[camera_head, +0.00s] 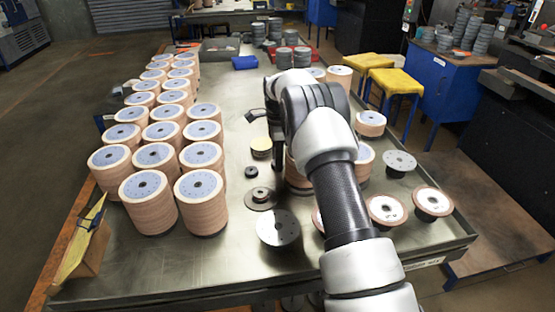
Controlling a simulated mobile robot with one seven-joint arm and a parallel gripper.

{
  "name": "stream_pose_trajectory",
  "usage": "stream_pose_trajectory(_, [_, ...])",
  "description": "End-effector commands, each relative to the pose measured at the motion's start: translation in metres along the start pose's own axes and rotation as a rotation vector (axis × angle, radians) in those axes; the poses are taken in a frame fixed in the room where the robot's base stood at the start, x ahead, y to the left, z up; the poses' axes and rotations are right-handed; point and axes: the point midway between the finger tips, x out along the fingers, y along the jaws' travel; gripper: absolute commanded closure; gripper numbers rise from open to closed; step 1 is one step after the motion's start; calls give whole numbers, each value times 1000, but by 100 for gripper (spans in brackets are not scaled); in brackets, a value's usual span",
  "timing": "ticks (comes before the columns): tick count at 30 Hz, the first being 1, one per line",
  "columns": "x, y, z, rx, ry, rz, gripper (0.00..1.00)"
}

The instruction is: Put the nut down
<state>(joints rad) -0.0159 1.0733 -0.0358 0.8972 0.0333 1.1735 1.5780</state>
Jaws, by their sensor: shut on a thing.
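My gripper (277,158) points down over the middle of the metal table (225,245), left of my forearm. It is mostly dark and partly hidden by my own wrist. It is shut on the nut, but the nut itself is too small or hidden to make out. Below and left of it, a small black ring (251,172) lies on the table. Another dark ring (261,193) lies on a flat grey disc (259,205). A larger pale metal disc (278,229) lies nearer the front.
Tall stacks of flap discs (150,203) fill the table's left side. Several discs (387,209) lie at the right, partly behind my arm. A yellow-topped stool (393,80) stands beyond the right edge. Bare table shows at the front left.

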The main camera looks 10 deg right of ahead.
Motion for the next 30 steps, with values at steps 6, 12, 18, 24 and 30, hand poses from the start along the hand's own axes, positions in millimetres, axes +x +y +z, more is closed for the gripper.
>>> stream_pose_trajectory(6, [-1, 0, 0, 0, 0, -2, 83])
stream_pose_trajectory(12, [2, 0, 0, 0, 0, -2, 50])
stream_pose_trajectory(18, [2, 0, 0, 0, 0, -2, 46])
stream_pose_trajectory(24, [-4, -1, 0, 0, 0, -3, 46])
stream_pose_trajectory(30, [-38, -2, 0, 0, 0, -7, 46])
